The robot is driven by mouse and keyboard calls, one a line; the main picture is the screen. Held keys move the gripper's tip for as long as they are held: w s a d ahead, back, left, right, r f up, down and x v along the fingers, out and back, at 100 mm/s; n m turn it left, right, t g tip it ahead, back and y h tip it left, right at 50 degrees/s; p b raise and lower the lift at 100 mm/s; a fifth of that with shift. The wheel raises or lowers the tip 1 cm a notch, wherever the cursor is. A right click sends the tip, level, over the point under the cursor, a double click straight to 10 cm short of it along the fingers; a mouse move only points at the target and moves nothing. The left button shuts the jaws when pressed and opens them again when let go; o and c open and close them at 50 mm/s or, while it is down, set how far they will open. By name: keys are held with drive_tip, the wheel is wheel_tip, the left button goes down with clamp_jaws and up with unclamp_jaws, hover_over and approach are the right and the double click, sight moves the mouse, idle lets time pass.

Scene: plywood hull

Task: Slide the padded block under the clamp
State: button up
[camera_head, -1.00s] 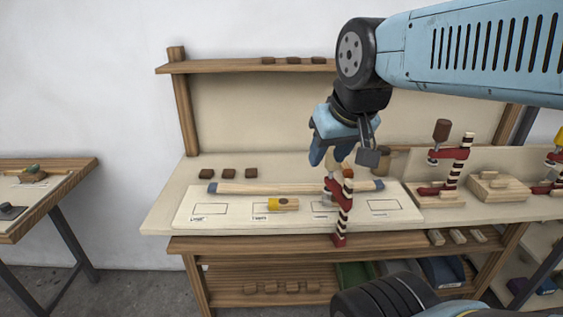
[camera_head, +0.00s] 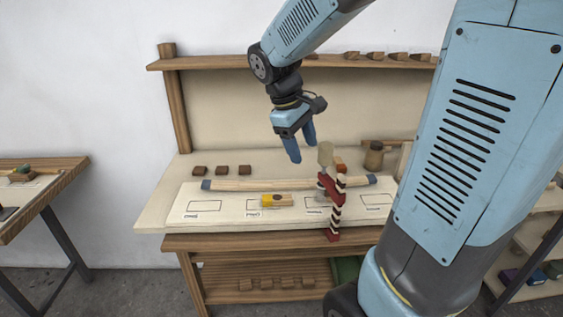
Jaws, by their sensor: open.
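A small wooden block with a yellow end and a dark spot (camera_head: 282,200), which looks like the padded block, lies flat on the pale marked board (camera_head: 232,214). The red clamp with a striped bar and wooden handle (camera_head: 332,206) stands at the board's front edge, right of the block and apart from it. A long wooden strip with blue ends (camera_head: 240,184) lies behind the block and passes behind the clamp. My gripper (camera_head: 302,153) is open and empty, above the back of the bench, fingers pointing down, up and to the right of the block.
Several dark small blocks (camera_head: 222,170) sit at the back left of the bench. A brown jar (camera_head: 374,156) stands behind the clamp. A shelf (camera_head: 215,63) runs above. My arm hides the bench's right side. The board's left part is clear.

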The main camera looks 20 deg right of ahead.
sight(314, 198)
drive_tip(key=w+f+n+g+h, duration=0.3)
drive_tip(key=w+f+n, duration=0.3)
drive_tip(key=w+f, duration=0.5)
drive_tip(key=shift+w+a+f+h, duration=0.15)
drive_tip(key=shift+w+a+h, duration=0.05)
drive_tip(key=shift+h, duration=0.6)
drive_tip(key=x, duration=1.4)
drive_tip(key=shift+s, duration=0.15)
drive_tip(key=shift+c, duration=0.4)
drive_tip(key=shift+a, duration=0.1)
drive_tip(key=c, duration=1.1)
